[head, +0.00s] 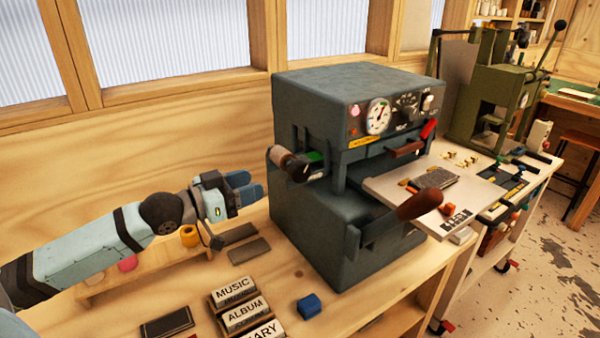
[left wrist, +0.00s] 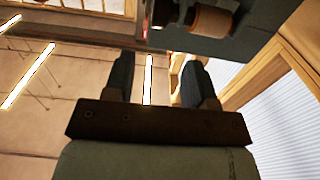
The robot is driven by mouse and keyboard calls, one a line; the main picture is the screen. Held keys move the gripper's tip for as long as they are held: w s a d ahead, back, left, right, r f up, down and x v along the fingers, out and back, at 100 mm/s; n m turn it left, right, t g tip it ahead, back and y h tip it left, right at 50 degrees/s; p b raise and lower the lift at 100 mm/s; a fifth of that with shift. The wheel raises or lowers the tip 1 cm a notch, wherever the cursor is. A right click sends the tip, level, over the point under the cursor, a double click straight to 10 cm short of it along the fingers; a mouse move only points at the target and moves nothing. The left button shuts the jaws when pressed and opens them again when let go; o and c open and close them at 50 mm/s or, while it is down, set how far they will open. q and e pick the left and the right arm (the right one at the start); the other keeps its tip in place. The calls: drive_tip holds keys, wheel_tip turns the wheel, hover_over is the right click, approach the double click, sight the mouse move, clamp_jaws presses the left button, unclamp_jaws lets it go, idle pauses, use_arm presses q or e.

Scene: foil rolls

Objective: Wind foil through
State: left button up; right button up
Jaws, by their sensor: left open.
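A dark grey stamping press (head: 330,225) stands on the wooden bench. A foil roll or winding knob (head: 286,160) with a brown and pale end sticks out of its left side, beside a slot where a bit of green (head: 316,157) shows. My left gripper (head: 246,188) is open and empty, left of the press and a little below that roll, apart from it. In the left wrist view the two dark fingers (left wrist: 155,82) are spread with nothing between them, and the tan roll end (left wrist: 211,21) is at the top. My right gripper is not in view.
A yellow roll (head: 189,236) and a pink roll (head: 127,263) sit on a low wooden rack behind my left arm. Title blocks (head: 243,314) and a blue block (head: 309,306) lie in front. A brown-handled lever (head: 420,204) juts from the press front. A green press (head: 495,100) stands at right.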

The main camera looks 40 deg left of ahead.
sight(294, 165)
use_arm(q)
drive_tip(key=x, duration=1.2)
drive_tip(key=shift+w+d+p, duration=0.2)
drive_tip(key=shift+w+p, duration=0.05)
drive_tip(key=shift+p, duration=0.15)
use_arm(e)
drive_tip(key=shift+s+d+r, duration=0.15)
